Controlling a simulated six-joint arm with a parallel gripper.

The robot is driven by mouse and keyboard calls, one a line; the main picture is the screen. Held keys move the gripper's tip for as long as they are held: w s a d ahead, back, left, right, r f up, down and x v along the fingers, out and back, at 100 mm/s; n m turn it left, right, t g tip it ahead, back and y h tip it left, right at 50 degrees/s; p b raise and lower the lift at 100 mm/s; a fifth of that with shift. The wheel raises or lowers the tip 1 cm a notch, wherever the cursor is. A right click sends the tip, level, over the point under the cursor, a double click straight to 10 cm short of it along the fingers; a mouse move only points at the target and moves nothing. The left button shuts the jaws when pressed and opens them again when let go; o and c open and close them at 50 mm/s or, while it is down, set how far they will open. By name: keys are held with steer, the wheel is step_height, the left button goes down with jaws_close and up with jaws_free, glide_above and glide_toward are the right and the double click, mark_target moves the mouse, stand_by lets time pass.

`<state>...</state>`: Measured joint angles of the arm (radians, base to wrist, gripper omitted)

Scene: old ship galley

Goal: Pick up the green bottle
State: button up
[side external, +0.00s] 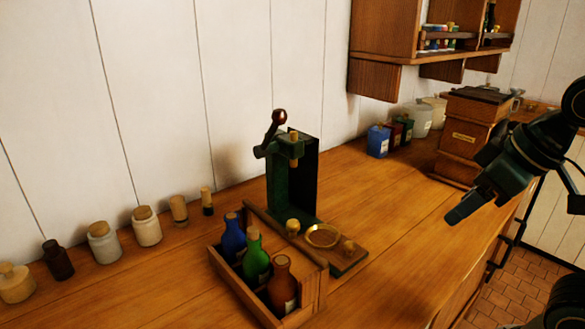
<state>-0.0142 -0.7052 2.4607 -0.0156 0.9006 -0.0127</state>
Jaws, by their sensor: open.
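The green bottle (256,258) stands upright in a small wooden crate (308,299) on the counter, with a cork in its neck. It is between a blue bottle (233,238) behind left and a brown bottle (282,287) in front right. The crate walls hide the bottle's lower part. My gripper (458,212) is at the right of the picture, well apart from the crate. It points down and left over the counter's right side, open, with nothing seen between its fingers.
A green lever press (288,172) stands behind the crate, its wooden base holding a brass ring (322,236). Several jars (104,243) line the wall at left. A wooden box (470,138) and tins stand at back right, below a wall shelf (385,45). The counter between gripper and press is clear.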

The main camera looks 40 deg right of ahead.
steer(key=w+a+r+n+g+y, duration=0.1)
steer(key=w+a+r+n, duration=0.2)
steer(key=w, duration=0.4)
steer(key=w+a+r+n+y, duration=0.1)
steer(key=w+a+n, duration=0.1)
steer(key=w+a, duration=0.35)
steer(key=n+g+y, duration=0.1)
steer(key=n+g, duration=0.1)
steer(key=n, duration=0.2)
glide_toward(255, 229)
steer(key=v, duration=0.2)
steer(key=shift+s+r, duration=0.35)
steer(key=shift+a+f, duration=0.1)
steer(key=shift+x, duration=4.15)
steer(key=shift+w, duration=0.15)
steer(key=shift+x, duration=2.6)
steer(key=shift+w, duration=0.15)
